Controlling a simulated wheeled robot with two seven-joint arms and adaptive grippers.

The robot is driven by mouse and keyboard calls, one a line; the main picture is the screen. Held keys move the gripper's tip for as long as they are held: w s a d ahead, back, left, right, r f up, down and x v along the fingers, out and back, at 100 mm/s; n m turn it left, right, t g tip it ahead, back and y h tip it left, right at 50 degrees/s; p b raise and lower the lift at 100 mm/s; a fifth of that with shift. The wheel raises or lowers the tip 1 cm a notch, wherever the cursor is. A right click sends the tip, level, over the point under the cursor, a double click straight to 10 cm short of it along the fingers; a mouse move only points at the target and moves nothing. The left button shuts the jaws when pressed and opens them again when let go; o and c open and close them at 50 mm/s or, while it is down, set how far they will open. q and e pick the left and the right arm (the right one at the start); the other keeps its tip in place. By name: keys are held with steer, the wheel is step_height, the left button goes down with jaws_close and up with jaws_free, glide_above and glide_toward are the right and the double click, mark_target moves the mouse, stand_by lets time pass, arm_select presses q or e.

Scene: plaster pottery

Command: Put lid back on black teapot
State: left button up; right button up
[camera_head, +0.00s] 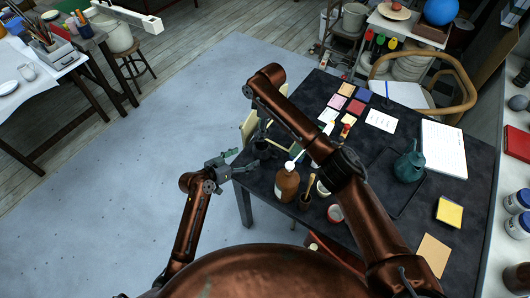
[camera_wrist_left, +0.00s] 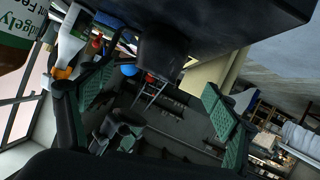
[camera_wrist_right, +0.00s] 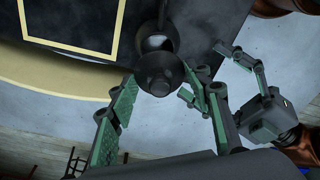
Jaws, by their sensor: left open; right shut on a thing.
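The black teapot (camera_head: 262,149) stands at the table's left edge, partly hidden by my right arm. In the right wrist view its dark body (camera_wrist_right: 155,22) shows beyond a round dark lid (camera_wrist_right: 160,72). My right gripper (camera_wrist_right: 160,82) is shut on the lid, close to the pot's opening; I cannot tell whether they touch. My left gripper (camera_head: 232,166) is open and empty beside the table's edge. In the left wrist view a dark rounded form, likely the teapot (camera_wrist_left: 165,48), shows beyond its spread fingers (camera_wrist_left: 155,95).
A brown bottle (camera_head: 287,184) and a small brush pot (camera_head: 306,198) stand near the teapot. A teal teapot (camera_head: 408,166) stands farther right on the dark table (camera_head: 385,215). The floor (camera_head: 130,175) left of the table is clear.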

mark_target(263, 149)
arm_select(q)
steer(key=x, duration=1.1)
steer(key=shift+w+f, duration=0.1)
steer(key=shift+f, duration=0.05)
steer(key=shift+c, duration=0.6)
steer(key=c, duration=1.7)
arm_select(e)
steer(key=shift+f, duration=0.1)
arm_select(q)
steer(key=shift+o, duration=0.2)
arm_select(e)
steer(key=shift+f, duration=2.45)
steer(key=shift+f, duration=0.9)
steer(key=shift+f, duration=0.7)
steer(key=o, duration=1.4)
steer(key=shift+c, duration=0.2)
